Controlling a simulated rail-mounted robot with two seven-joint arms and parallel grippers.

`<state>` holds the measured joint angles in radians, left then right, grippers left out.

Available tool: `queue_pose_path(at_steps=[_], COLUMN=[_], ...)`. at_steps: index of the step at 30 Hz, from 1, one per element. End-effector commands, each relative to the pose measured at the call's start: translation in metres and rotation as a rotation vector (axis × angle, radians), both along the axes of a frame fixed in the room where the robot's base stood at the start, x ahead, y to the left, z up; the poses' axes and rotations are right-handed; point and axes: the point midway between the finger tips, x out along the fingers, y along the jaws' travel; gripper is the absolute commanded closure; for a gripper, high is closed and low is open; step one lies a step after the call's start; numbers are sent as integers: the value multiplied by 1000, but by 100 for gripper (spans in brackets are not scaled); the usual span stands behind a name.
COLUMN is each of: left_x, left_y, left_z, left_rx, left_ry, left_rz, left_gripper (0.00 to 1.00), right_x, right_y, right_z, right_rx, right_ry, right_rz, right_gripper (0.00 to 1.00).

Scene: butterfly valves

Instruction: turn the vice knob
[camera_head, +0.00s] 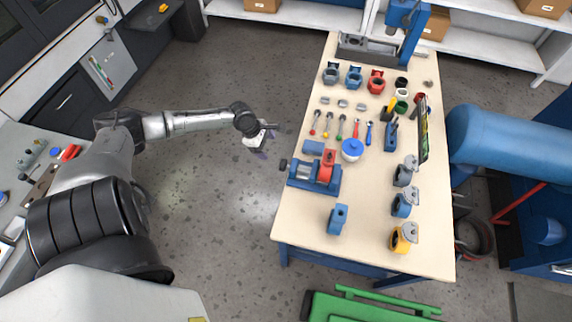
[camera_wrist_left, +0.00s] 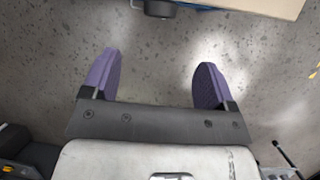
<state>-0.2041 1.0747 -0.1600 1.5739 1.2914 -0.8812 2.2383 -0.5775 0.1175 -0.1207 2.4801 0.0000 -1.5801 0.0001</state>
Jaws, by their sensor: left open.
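The blue vice with a red jaw block (camera_head: 327,168) stands on the left edge of the wooden workbench in the head view. Its black knob (camera_head: 283,164) sticks out past the bench's left edge. In the left wrist view the dark knob (camera_wrist_left: 160,8) shows at the top edge, partly cut off. My left gripper (camera_head: 268,141) is off the bench to the left, a short way behind and left of the knob, apart from it. Its two purple fingers (camera_wrist_left: 155,68) are spread, with only floor visible between them. My right gripper is not in view.
A blue tank (camera_head: 505,140) stands at the right. A green cart (camera_head: 360,307) is at the front. The floor left of the bench is clear.

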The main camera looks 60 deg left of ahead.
Motion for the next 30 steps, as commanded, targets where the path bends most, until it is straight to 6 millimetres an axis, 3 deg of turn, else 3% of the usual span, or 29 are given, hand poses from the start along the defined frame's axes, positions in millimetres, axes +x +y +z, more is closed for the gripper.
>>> queue_pose_path(at_steps=[8,21,30], left_x=[6,33,44], left_y=[-4,-21,-27], left_z=[-18,-92,-121], left_rx=[-23,-21,-19], left_ry=[12,12,11], left_rz=[60,57,56], left_gripper=[20,20,20], right_x=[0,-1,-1], right_y=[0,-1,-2], right_z=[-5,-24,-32], right_rx=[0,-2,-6], right_ry=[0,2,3], right_rz=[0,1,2], right_gripper=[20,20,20])
